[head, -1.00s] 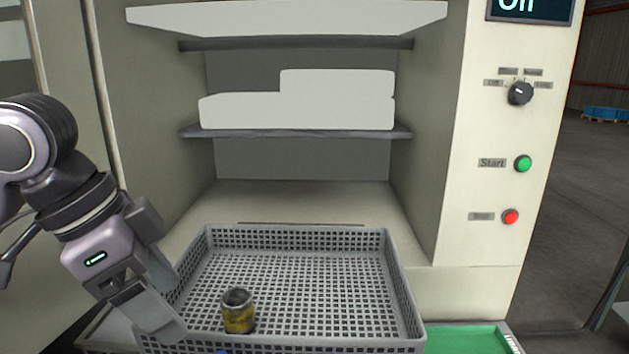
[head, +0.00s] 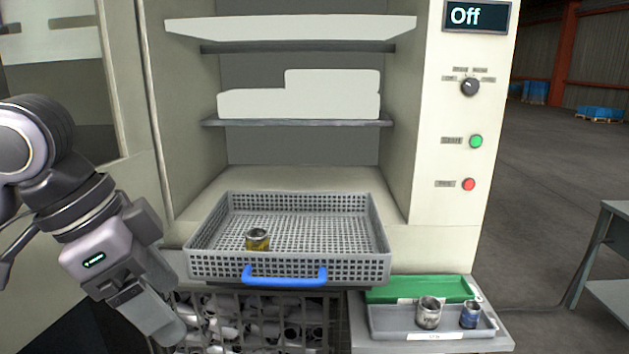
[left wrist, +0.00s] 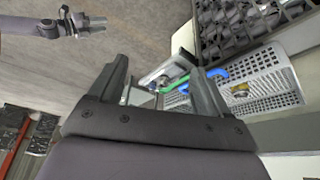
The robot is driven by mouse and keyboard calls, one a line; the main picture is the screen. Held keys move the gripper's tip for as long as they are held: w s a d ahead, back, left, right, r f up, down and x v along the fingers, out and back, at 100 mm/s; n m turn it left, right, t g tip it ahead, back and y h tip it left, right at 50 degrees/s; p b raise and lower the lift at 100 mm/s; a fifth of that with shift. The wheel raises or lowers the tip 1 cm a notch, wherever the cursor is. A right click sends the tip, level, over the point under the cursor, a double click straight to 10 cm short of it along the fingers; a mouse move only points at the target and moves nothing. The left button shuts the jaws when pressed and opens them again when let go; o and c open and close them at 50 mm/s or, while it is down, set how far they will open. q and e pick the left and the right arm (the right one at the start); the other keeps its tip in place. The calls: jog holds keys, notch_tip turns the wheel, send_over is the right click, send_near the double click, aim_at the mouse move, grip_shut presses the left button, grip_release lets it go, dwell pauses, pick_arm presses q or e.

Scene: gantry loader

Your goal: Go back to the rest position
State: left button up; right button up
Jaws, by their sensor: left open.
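My left gripper (head: 160,318) hangs at the lower left in the head view, left of and apart from the grey mesh basket. It is open with nothing between its fingers; both fingers (left wrist: 158,88) also show in the left wrist view. The basket (head: 290,268) sits at the machine opening with its blue handle (head: 285,275) toward me.
A bin of grey parts (head: 262,325) lies below the basket. At right, a grey tray (head: 385,322) holds two cans beside a green tray (head: 420,290). The machine panel (head: 468,120) reads Off. A table (head: 608,250) stands far right, with open floor between.

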pick_arm(q)
jog(key=w+d+f+n+t+h, duration=0.1)
jog(key=w+d+f+n+t, duration=0.1)
jog(key=f, duration=0.6)
jog(key=w+d+f+n+t+h, duration=0.1)
jog(key=w+d+f+n+h, duration=0.15)
jog(key=f, duration=0.45)
jog(key=w+d+f+n+t+h, duration=0.1)
jog(key=w+d+f+n+t, duration=0.1)
jog(key=f, duration=0.6)
jog(key=s+a+f+n+t+y, duration=0.1)
jog(key=s+a+f+n+y, duration=0.1)
jog(key=s+a+f, duration=0.3)
jog(key=s+a+f+n+t+y, duration=0.2)
jog(key=s+a+f+y, duration=0.2)
jog(key=s+f, duration=0.7)
notch_tip(320, 180, down, 3)
jog(key=shift+s+a+f+t, duration=0.2)
jog(key=shift+s+a+t, duration=0.15)
jog(key=shift+a, duration=0.4)
